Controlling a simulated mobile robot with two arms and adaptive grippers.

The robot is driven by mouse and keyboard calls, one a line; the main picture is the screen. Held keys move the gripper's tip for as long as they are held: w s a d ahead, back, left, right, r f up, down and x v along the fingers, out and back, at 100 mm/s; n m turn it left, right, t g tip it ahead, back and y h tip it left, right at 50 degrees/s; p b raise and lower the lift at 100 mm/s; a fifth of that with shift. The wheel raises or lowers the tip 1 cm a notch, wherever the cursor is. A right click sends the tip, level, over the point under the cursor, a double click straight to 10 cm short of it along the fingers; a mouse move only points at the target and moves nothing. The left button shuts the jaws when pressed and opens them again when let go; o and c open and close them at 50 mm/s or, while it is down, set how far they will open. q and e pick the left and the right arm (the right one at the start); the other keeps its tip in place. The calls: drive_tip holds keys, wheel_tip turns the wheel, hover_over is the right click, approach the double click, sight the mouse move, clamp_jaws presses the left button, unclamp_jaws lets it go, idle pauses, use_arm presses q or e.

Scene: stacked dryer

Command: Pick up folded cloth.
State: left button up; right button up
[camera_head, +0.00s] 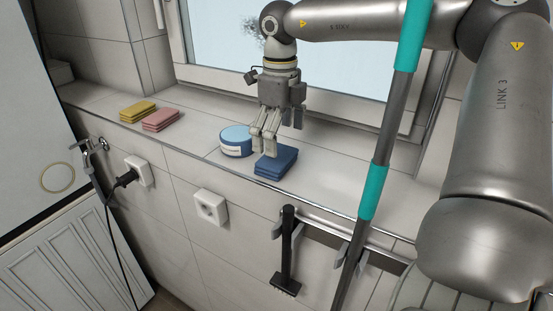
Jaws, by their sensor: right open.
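Three folded cloths lie on the tiled window ledge: a blue one (276,166), a pink one (160,121) and a yellow one (138,111). The blue cloth is nearest to my right gripper (269,146). This gripper is open and points down, its fingertips over or beside the left part of the blue cloth. I cannot tell whether they touch it. The pink and yellow cloths sit side by side farther left. My left gripper is not in view.
A round blue-lidded tub (236,141) stands just left of the gripper. A teal and grey pole (381,150) crosses the view on the right. A black brush (287,250) hangs below the ledge. Wall sockets (211,207) and a tap (93,147) are lower left.

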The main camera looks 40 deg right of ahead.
sight(276, 161)
drive_tip(key=f, duration=0.1)
drive_tip(key=f+p, duration=0.1)
drive_tip(key=f, duration=0.1)
drive_tip(key=f+p, duration=0.1)
drive_tip(key=shift+w+a+f, duration=0.15)
drive_tip(key=shift+a, duration=0.15)
drive_tip(key=shift+f, duration=0.35)
drive_tip(key=shift+c, duration=0.4)
drive_tip(key=c, duration=0.6)
